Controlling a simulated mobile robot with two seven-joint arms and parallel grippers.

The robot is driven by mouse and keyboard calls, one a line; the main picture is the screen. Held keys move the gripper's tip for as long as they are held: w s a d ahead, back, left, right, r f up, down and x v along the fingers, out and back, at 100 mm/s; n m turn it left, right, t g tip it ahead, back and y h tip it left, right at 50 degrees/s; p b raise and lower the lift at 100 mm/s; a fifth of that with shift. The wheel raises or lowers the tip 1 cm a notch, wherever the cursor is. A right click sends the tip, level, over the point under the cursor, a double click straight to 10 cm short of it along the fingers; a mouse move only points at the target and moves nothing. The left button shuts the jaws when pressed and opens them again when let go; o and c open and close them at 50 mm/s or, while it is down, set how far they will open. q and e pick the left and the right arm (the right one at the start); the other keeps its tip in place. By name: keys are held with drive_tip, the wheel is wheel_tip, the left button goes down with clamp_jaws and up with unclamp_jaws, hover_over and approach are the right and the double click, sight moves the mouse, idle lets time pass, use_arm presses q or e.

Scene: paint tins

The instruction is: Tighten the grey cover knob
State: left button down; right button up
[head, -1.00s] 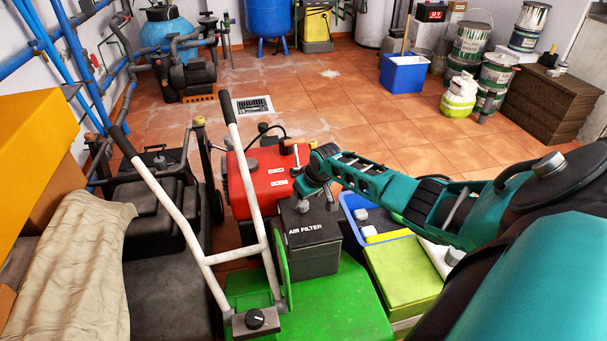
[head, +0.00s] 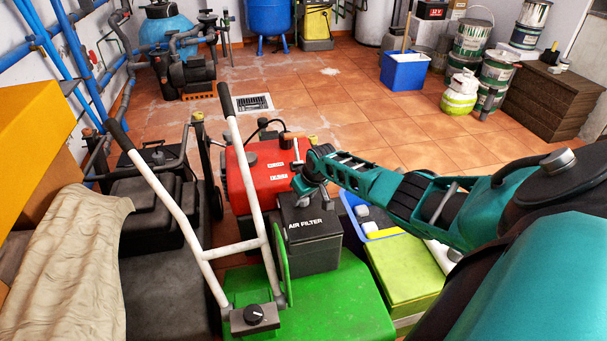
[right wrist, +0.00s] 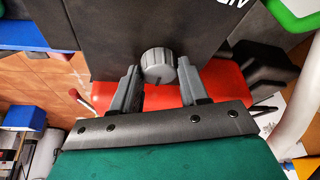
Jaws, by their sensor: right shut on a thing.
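The grey cover knob (right wrist: 158,66) is a round ribbed knob on the dark face of the air filter box, seen in the right wrist view. In the head view the black air filter box (head: 318,258), lettered AIR FILTER, stands on the green machine, and my gripper hides the knob at its top. My right gripper (head: 304,188) is above the box's far left part. Its two grey fingers, also in the right wrist view (right wrist: 158,76), lie on either side of the knob and are shut on it. My left gripper is not in view.
A red machine (head: 268,182) stands just behind the box. The white handle bars (head: 244,170) rise close on its left. A blue crate (head: 352,212) and a yellow-green box (head: 405,275) stand to the right. The tiled floor (head: 330,110) beyond is mostly clear.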

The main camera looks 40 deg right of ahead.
drive_tip(key=c, duration=0.4)
drive_tip(key=shift+c, duration=0.2)
